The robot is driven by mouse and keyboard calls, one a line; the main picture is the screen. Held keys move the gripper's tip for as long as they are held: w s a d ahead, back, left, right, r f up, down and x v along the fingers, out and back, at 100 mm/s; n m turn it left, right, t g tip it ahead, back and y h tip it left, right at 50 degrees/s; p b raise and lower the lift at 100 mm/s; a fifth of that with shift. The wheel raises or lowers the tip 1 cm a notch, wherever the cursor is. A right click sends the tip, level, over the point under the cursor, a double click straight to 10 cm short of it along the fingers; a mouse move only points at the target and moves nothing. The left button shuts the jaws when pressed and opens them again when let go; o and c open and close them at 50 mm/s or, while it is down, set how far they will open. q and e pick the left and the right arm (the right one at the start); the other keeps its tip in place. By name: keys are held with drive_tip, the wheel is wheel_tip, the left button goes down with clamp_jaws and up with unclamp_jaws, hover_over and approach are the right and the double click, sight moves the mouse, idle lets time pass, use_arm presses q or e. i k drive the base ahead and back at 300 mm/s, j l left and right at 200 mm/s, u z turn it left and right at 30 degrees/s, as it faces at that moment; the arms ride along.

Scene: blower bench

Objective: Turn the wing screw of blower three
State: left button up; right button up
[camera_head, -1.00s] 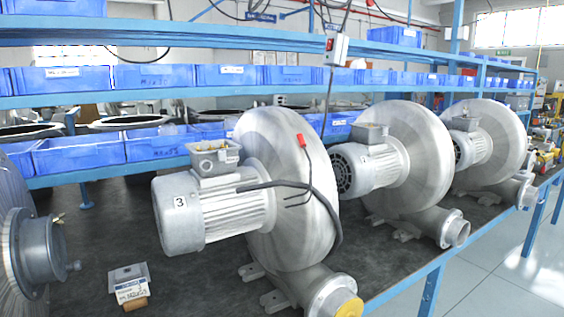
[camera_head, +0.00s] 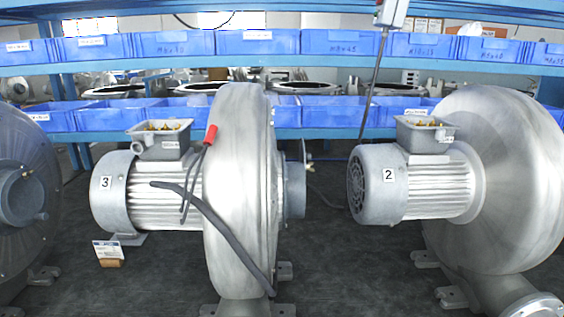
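Blower three (camera_head: 240,190) stands on the dark bench in the left half of the head view. Its ribbed motor (camera_head: 165,190) carries a label "3" and points left. Its large round housing is seen nearly edge-on. A grey-blue round inlet (camera_head: 294,190) sticks out on the housing's right side. A small metal part (camera_head: 308,167) shows beside that inlet; I cannot tell whether it is the wing screw. A dark cable and a red-tipped lead (camera_head: 210,136) hang over the motor and housing. Neither of my grippers is in view.
Blower two (camera_head: 415,185) stands to the right, with a gap of bench (camera_head: 330,255) between. Another blower (camera_head: 22,195) is cut off at the left edge. A small tagged block (camera_head: 108,253) lies below the motor. Blue bins (camera_head: 174,46) fill the shelves behind.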

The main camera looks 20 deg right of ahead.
sight(308, 166)
drive_tip(key=l, duration=0.75)
drive_tip(key=k+l, duration=0.15)
drive_tip(key=l, duration=0.6)
